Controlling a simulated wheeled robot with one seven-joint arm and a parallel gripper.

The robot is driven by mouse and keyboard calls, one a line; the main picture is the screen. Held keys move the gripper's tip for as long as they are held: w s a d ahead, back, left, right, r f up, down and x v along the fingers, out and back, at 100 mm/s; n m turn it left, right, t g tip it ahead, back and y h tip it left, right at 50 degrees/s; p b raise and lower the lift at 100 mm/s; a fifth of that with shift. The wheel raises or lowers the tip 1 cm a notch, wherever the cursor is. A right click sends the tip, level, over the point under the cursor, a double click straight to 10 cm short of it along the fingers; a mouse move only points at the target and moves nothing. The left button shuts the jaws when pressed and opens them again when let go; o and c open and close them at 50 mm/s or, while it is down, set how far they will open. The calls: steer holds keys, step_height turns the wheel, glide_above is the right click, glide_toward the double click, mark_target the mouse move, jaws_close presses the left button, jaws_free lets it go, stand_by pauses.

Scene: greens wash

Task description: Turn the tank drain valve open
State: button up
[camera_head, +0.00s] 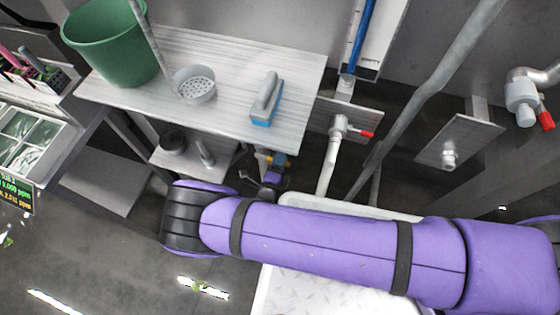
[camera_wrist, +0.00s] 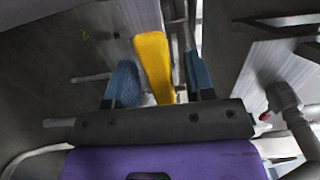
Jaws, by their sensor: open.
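A yellow valve lever (camera_wrist: 153,66) stands upright in the wrist view, between the two blue-padded fingers of my gripper (camera_wrist: 160,82). I take it to be the tank drain valve's handle. The gripper is open, with gaps visible on both sides of the lever; I cannot tell whether a finger touches it. In the head view, a small yellow part (camera_head: 281,159) shows beside my gripper (camera_head: 272,178), below the bench's front edge. The valve body is mostly hidden there.
A slatted bench (camera_head: 215,65) above carries a green bucket (camera_head: 112,45), a strainer (camera_head: 195,86) and a blue-and-grey brush (camera_head: 266,98). A white pipe with a red-handled tap (camera_head: 366,133) stands to the right. A second red-handled tap (camera_head: 546,121) is at far right. A low shelf (camera_head: 205,168) is close left.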

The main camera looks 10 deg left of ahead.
jaws_close()
